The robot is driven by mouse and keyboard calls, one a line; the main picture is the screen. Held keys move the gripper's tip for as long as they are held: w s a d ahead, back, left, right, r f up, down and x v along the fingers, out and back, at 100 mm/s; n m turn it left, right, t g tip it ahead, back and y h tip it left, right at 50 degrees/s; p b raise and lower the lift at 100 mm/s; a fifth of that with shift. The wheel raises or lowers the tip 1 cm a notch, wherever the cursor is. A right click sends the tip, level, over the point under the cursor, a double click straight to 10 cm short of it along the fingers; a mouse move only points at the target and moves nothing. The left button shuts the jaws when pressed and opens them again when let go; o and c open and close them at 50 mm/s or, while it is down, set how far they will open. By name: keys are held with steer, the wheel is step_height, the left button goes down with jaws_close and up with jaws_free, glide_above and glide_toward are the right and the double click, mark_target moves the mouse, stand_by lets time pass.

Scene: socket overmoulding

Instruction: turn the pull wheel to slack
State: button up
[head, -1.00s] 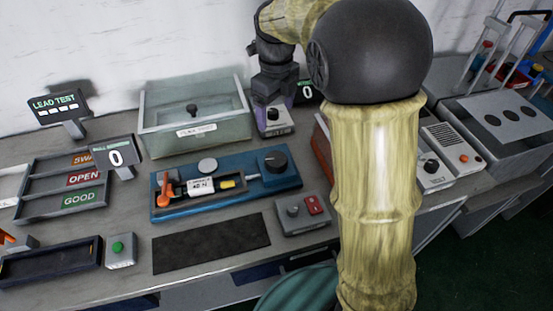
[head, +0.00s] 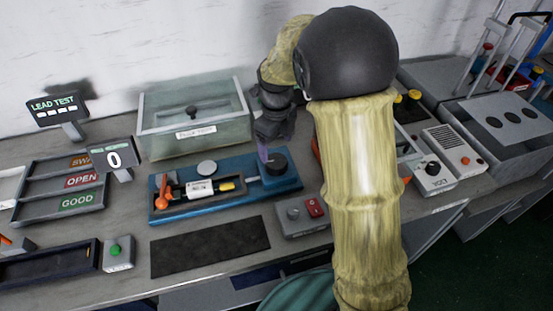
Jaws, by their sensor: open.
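The blue pull fixture (head: 225,205) lies on the bench. A black round knob (head: 277,166), which looks like the pull wheel, sits at its right end. An orange lever (head: 163,196) stands at its left end. A white labelled piece (head: 200,189) and a yellow piece (head: 227,187) lie in its slot. My gripper (head: 264,158) points down at the wheel's left edge, its purple finger close to it. The gap between the fingers is hidden, and I cannot tell whether they touch the wheel. The wheel's marking is too small to read.
A clear lidded box (head: 194,120) stands behind the fixture. A grey box with a red switch (head: 317,207) sits in front right. A dark mat (head: 210,246) lies in front.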

mark_target(276, 161)
step_height(276, 161, down, 6)
steer(key=shift+f, duration=0.15)
steer(key=c, duration=1)
steer(key=shift+o, duration=0.2)
steer(key=shift+n, duration=0.4)
